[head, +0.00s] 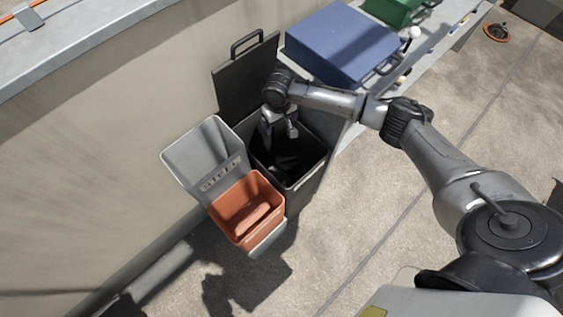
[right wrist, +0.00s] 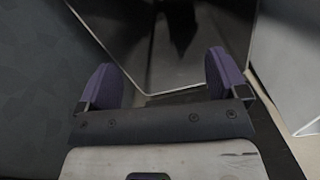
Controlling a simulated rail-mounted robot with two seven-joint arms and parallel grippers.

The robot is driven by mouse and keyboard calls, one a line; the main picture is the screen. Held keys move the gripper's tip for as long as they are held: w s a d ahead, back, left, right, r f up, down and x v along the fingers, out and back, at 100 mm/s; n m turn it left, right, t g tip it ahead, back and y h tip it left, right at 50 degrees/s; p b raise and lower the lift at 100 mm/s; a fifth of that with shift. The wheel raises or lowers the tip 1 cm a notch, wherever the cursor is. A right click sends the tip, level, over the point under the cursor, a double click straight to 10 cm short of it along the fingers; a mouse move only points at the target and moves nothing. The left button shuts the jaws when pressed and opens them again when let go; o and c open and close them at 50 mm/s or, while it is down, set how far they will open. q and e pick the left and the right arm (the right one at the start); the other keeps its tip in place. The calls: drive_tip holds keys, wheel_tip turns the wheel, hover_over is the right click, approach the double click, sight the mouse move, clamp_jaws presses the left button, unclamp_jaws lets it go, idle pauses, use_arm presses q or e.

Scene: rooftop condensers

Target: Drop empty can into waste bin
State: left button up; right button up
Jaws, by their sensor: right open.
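The waste bin (head: 313,178) is a dark, square container with its lid (head: 240,85) raised at the back. My right gripper (head: 281,135) is over the bin's opening, pointing down. In the right wrist view its two purple fingertips (right wrist: 160,80) are spread wide with nothing between them. The dark bin interior (right wrist: 165,45) shows beyond them. I see no can in either view; the inside of the bin is too dark to tell what lies in it. My left gripper is not in view.
A grey bin (head: 190,160) and an orange bin (head: 236,228) stand left of the waste bin. A blue box (head: 335,40) and a green box (head: 392,10) are on a ledge at the back. The wall is at left; the floor at lower middle is clear.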

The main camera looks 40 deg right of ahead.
wheel_tip(320, 180, up, 14)
drive_tip(key=p, duration=0.5)
drive_tip(key=shift+f, duration=0.15)
idle(0.3)
